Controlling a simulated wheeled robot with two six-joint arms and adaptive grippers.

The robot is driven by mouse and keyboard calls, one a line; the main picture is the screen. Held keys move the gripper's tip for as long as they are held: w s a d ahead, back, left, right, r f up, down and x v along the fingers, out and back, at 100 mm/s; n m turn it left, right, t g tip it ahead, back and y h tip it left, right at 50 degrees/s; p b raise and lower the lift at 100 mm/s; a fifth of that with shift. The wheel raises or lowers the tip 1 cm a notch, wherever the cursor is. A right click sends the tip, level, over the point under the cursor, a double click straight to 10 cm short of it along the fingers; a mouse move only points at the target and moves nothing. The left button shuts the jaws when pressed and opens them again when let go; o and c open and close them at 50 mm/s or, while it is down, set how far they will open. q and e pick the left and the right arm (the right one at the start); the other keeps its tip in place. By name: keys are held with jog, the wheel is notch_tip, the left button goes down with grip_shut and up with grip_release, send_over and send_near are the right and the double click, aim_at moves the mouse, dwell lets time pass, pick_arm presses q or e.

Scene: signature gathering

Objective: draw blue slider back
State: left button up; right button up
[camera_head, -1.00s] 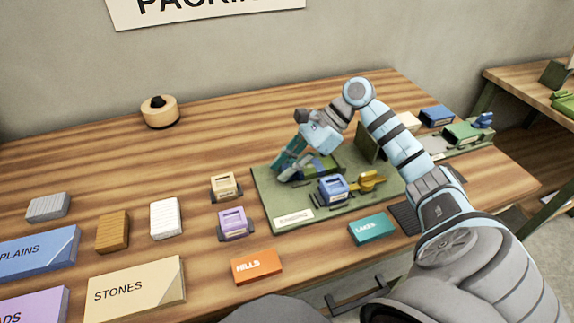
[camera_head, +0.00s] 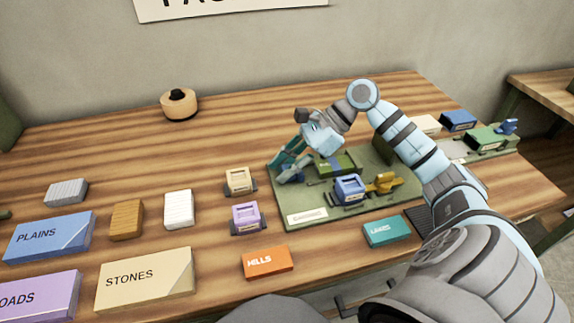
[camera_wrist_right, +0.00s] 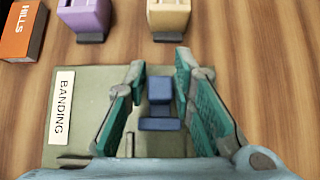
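The blue slider (camera_wrist_right: 160,92) shows in the wrist view as a small block with a crossbar, on the green banding board (camera_wrist_right: 68,95). My right gripper (camera_wrist_right: 160,68) is open, with a finger on each side of the slider and visible gaps between. In the head view my right gripper (camera_head: 285,168) is over the left part of the board (camera_head: 340,207) and hides the slider there. A blue slotted block (camera_head: 348,188) stands on the board beside a yellow part (camera_head: 383,183). My left gripper is not in view.
A tan block (camera_head: 239,180) and a purple block (camera_head: 246,217) stand left of the board. An orange HILLS box (camera_head: 267,262) and a teal LAKES box (camera_head: 386,230) lie in front. The table's far left is mostly clear around a round tan object (camera_head: 179,104).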

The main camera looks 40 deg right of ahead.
jog(key=shift+o, duration=0.9)
jog(key=shift+a, duration=0.15)
jog(key=shift+s+d+r, duration=0.1)
jog(key=shift+d+r, duration=0.1)
jog(key=shift+d, duration=0.15)
jog(key=v, duration=1.1)
jog(key=shift+s+r, duration=0.1)
jog(key=shift+r, duration=0.05)
